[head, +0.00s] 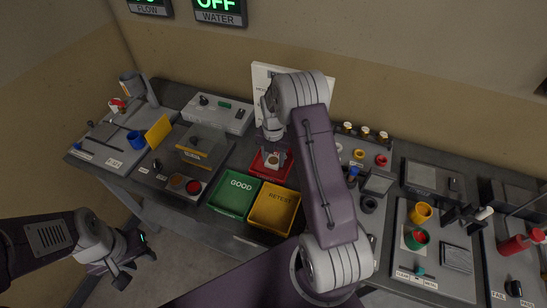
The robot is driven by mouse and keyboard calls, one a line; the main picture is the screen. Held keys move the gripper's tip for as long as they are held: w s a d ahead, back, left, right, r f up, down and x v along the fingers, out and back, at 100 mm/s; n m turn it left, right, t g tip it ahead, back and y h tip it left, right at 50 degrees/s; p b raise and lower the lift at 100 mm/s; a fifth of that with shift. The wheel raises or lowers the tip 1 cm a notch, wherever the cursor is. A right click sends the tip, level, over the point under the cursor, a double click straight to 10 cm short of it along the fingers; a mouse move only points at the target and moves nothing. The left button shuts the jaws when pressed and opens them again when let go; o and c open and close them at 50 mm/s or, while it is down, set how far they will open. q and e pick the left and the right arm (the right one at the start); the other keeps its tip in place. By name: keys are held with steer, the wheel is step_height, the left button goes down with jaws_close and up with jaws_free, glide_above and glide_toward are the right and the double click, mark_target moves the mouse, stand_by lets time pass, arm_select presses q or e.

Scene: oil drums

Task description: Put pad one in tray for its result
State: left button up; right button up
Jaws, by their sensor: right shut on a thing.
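My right gripper (273,150) is above the red tray (257,172), pointing down, shut on a small pale piece with a brownish spot, likely the pad (273,158). The arm covers part of that tray and any label on it. I cannot tell if the pad touches the tray. The green tray (233,186) reads GOOD and looks empty. The yellow tray (273,208) beside it reads RETEST and looks empty. My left gripper (136,268) is open and empty, low at the left, off the bench's front edge.
Left of the trays are a yellow-lidded clear box (203,146) and a dark holder with red and green round pieces (185,184). A grey control box (217,113) stands behind. Small jars (365,132) line the back right. Cups and a board (435,245) fill the right.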

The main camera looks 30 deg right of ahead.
mark_target(273, 160)
steer(key=shift+f, duration=0.2)
steer(key=o, duration=1.5)
steer(key=shift+c, duration=0.2)
step_height(273, 160, up, 12)
steer(key=s+a+f+m, duration=0.1)
steer(key=s+a+m, duration=0.4)
steer(key=s+m, duration=0.4)
steer(key=s+a+f+m+t, duration=0.1)
steer(key=s+a+m, duration=0.5)
steer(key=m, duration=1.1)
steer(key=s, duration=0.3)
steer(key=shift+s, duration=0.25)
